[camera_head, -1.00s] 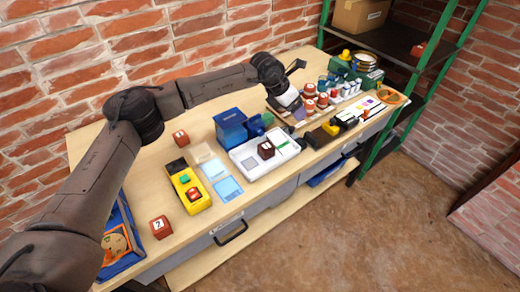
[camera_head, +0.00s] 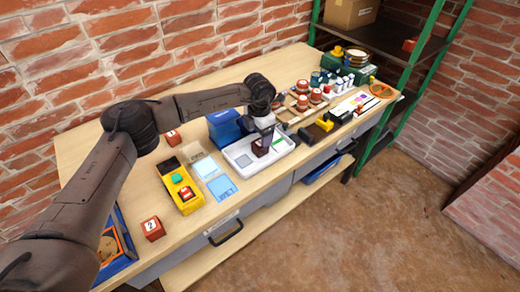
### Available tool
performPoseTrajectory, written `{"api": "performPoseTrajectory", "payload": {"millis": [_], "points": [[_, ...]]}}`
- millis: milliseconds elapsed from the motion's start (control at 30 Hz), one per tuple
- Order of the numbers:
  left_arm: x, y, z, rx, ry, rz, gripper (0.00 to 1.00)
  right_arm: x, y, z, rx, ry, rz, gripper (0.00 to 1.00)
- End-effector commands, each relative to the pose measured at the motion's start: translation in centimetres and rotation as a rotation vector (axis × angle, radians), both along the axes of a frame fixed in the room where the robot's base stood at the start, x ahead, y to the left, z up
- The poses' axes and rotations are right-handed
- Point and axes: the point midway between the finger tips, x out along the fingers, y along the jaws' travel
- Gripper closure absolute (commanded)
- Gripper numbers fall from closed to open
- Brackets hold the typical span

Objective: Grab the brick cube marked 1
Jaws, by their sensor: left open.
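My left gripper (camera_head: 264,138) has its jaws open and points down over the white tray (camera_head: 240,165). A dark brown-red brick cube (camera_head: 259,148) stands in the tray right at the fingertips, partly covered by them; its mark cannot be read now, and I cannot tell whether the fingers touch it. Another brick cube (camera_head: 152,229) with a white label that looks like a 2 stands near the table's front left. A third brick cube (camera_head: 172,138) stands at the back, its label too small to read. A red block (camera_head: 186,193) sits on the yellow device (camera_head: 188,205). My right gripper is out of view.
A blue box (camera_head: 224,127) stands close behind the tray. Light blue cards (camera_head: 221,188) lie left of it. Red jars (camera_head: 302,102) and black-and-yellow items (camera_head: 315,133) crowd the right side. A blue bin (camera_head: 122,262) is at the front left.

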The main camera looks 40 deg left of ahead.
Motion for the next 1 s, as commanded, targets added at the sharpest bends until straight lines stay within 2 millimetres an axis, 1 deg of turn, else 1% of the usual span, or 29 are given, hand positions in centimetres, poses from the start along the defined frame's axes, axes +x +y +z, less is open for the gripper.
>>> {"api": "performPoseTrajectory", "payload": {"millis": [33,267,333,567,700,933,967,1000], "points": [[0.0,0.0,-0.5,0.000,0.001,0.000,0.22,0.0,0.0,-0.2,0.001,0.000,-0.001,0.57],[0.0,0.0,-1.2,0.000,0.001,-0.001,0.22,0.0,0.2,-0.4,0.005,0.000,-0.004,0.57],[0.0,-0.1,-1.6,0.000,0.001,-0.001,0.22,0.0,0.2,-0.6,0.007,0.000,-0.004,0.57],[0.1,-0.3,-4.5,0.001,0.002,0.000,0.22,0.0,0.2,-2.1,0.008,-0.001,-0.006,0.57],[0.1,-0.3,-5.9,-0.001,0.000,0.000,0.22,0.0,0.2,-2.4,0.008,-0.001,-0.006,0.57],[0.1,-0.2,-6.0,-0.001,0.000,0.000,0.22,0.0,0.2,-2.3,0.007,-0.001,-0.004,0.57],[0.1,-0.2,-6.0,-0.001,0.000,0.000,0.23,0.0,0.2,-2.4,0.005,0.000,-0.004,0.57],[0.1,-0.2,-6.0,-0.001,0.000,0.000,0.27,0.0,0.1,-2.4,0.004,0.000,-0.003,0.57]]}}
